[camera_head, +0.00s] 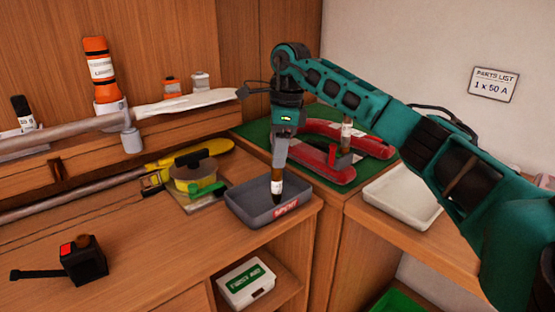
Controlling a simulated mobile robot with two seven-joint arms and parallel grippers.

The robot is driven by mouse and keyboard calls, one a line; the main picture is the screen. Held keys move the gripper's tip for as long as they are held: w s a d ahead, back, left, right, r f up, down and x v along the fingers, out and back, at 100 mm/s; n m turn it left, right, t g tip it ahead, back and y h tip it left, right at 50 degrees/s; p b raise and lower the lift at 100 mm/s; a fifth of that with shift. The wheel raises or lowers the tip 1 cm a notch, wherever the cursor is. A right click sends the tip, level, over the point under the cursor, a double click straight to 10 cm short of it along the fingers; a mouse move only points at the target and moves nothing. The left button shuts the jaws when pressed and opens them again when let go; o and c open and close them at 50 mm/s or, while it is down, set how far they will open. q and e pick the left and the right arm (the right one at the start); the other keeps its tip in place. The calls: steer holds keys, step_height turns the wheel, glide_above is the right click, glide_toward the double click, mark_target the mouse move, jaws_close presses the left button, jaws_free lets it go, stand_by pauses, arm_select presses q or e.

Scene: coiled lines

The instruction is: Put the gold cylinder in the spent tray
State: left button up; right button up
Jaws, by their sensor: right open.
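The grey spent tray (241,207) has a red label on its front and stands near the right end of the wooden counter. A small cylinder (277,187) with a brownish-gold upper part, a white band and a dark lower end is upright over the tray floor. I cannot tell whether its lower end touches the floor. My right gripper (279,166) points down into the tray, open, with its fingertips at the cylinder's top. The fingertips partly hide that top. My left gripper is out of view.
A red tool (325,162) lies on a green mat behind the tray, with another banded cylinder (346,130) upright at it. A white tray (405,196) is at the right. A yellow tool (195,180) lies left of the spent tray. A black box (84,262) stands front left; the counter between is clear.

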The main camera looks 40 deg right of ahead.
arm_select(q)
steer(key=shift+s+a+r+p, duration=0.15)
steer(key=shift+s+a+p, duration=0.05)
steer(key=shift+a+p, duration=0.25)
arm_select(e)
step_height(320, 180, up, 9)
steer(key=shift+s+d, duration=0.3)
steer(key=shift+d, duration=0.15)
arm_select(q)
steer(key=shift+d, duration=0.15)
